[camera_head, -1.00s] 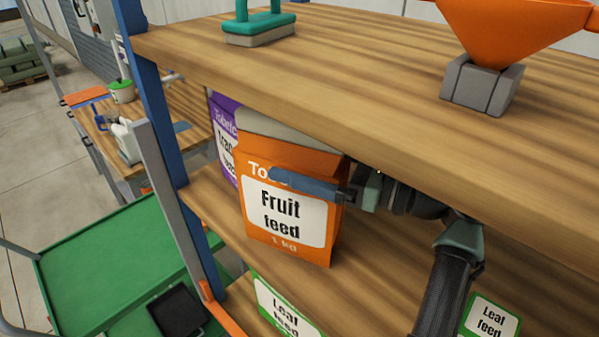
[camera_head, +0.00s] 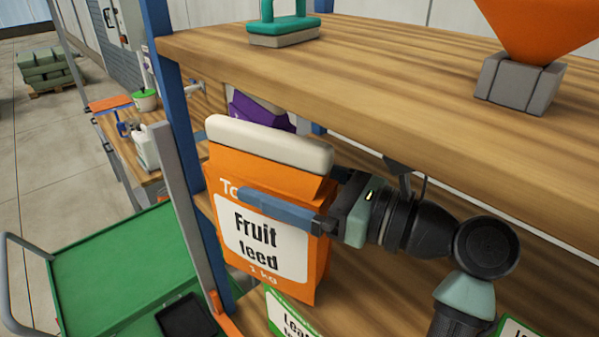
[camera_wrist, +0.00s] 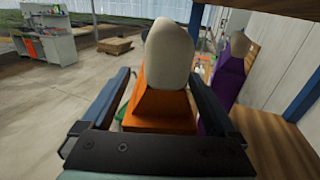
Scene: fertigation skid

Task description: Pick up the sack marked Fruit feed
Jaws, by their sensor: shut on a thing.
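The orange Fruit feed sack (camera_head: 262,240) has a pale rolled top and a white label, and it is tilted in the head view. My gripper (camera_head: 285,207) is shut on it from the right, with one blue finger across its front face above the label. The far finger is hidden behind the sack in that view. In the wrist view the orange sack (camera_wrist: 162,108) sits between the two fingers, with its pale top pointing away. The sack is at the front edge of the middle shelf; its bottom appears off the boards, but I cannot tell the gap.
A purple sack (camera_head: 256,112) stands behind, under the upper shelf (camera_head: 400,85). Green-edged Leaf feed sacks (camera_head: 292,318) are below. A blue post (camera_head: 180,110) rises close on the left. A green cart (camera_head: 110,270) stands beyond it.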

